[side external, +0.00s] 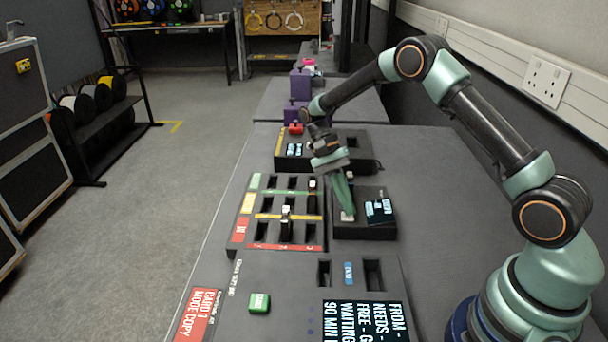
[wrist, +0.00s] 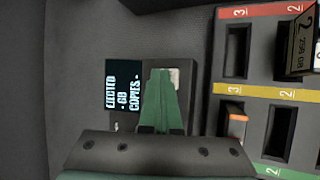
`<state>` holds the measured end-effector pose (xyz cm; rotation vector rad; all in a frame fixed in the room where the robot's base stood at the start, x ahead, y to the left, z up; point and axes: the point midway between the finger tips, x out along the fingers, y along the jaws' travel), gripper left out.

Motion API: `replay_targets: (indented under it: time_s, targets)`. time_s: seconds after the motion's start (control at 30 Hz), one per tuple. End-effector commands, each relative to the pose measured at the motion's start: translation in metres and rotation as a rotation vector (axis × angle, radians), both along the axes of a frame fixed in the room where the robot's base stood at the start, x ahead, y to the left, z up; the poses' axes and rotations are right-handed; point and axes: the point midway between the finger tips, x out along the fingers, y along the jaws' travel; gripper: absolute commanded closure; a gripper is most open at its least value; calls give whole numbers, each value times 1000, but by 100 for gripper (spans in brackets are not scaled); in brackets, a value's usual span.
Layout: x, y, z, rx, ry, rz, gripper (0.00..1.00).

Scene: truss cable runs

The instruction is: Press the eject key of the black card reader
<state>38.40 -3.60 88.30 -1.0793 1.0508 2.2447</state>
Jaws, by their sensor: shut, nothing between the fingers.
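The black card reader (side external: 360,233) lies on the dark bench, right of the card rack. Its lit screen (side external: 379,210) also shows in the wrist view (wrist: 123,90), with small text that seems to begin "EJECTED". A pale key (wrist: 174,77) sits on the reader beside the screen. My gripper (side external: 346,211) points down at the reader with its green fingers shut and empty. In the wrist view my fingertips (wrist: 160,72) are right beside the key and overlap its edge. I cannot tell whether they touch it. The fingers hide part of the reader's top.
The card rack (side external: 240,230) has coloured strips and several slots; cards (side external: 285,213) stand in some. A black box (side external: 370,160) lies behind the reader. A larger console (side external: 240,300) with a green button (side external: 259,302) and a text display lies in front. Bare bench is at the right.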

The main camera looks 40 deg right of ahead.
Motion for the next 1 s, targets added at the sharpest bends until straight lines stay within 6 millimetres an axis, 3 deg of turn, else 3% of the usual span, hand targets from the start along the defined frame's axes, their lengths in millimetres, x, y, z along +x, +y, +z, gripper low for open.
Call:
replay_targets:
  time_s: [1.0]
  targets:
    - [0, 0, 27, 0, -1, 0, 100]
